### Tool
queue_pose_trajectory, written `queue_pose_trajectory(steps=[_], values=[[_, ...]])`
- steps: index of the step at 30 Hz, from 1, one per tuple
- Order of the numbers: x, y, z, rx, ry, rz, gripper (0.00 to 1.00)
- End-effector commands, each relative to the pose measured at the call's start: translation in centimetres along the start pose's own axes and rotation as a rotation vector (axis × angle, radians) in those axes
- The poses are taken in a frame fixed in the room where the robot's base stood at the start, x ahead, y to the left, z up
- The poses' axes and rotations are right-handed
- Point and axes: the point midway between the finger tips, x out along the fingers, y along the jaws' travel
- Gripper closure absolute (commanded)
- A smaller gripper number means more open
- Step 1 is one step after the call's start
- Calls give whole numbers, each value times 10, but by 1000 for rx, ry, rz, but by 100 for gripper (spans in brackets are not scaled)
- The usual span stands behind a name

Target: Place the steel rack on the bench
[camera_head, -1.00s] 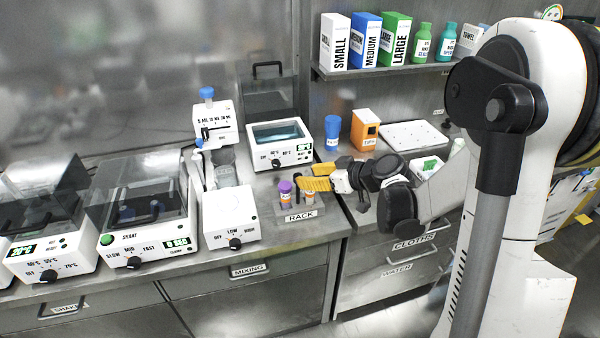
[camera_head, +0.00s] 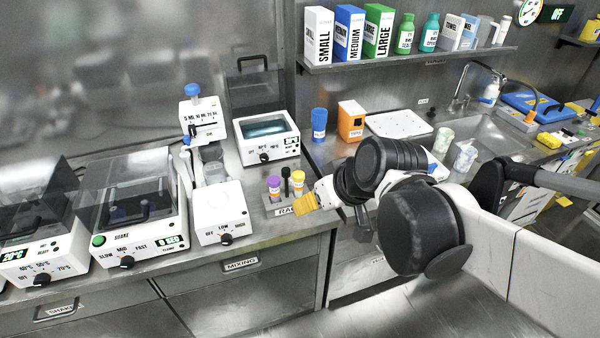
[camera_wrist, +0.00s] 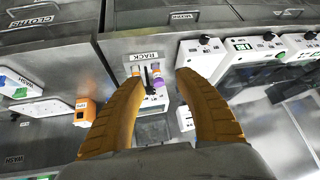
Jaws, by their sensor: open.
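The steel rack (camera_head: 275,211), labelled RACK, stands on the bench (camera_head: 270,235) near its front edge, right of the white mixing device. It holds a purple-capped tube (camera_head: 273,187), a yellow-capped tube (camera_head: 298,182) and a dark upright piece between them. My gripper (camera_head: 300,204) is just in front of the rack's right side in the head view and partly covers its label. In the wrist view my gripper (camera_wrist: 157,80) shows its two yellow fingers wide apart, with the rack (camera_wrist: 149,58) seen beyond and between the tips. Nothing is held.
Left of the rack stands a mixing device (camera_head: 222,213) with a pipette-like column, then a shaker (camera_head: 138,225). Behind are a white water bath (camera_head: 267,137), a blue cup (camera_head: 319,124) and an orange box (camera_head: 351,120). A white tray (camera_head: 400,125) lies further right.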

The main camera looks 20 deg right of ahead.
Motion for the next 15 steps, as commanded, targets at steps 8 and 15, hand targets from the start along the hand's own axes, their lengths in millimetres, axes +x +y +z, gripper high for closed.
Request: queue_pose_trajectory(steps=[8, 15], values=[[-40, -6, 44, 91, -9, 151, 60], [-45, -5, 48, 108, -3, 175, 60]])
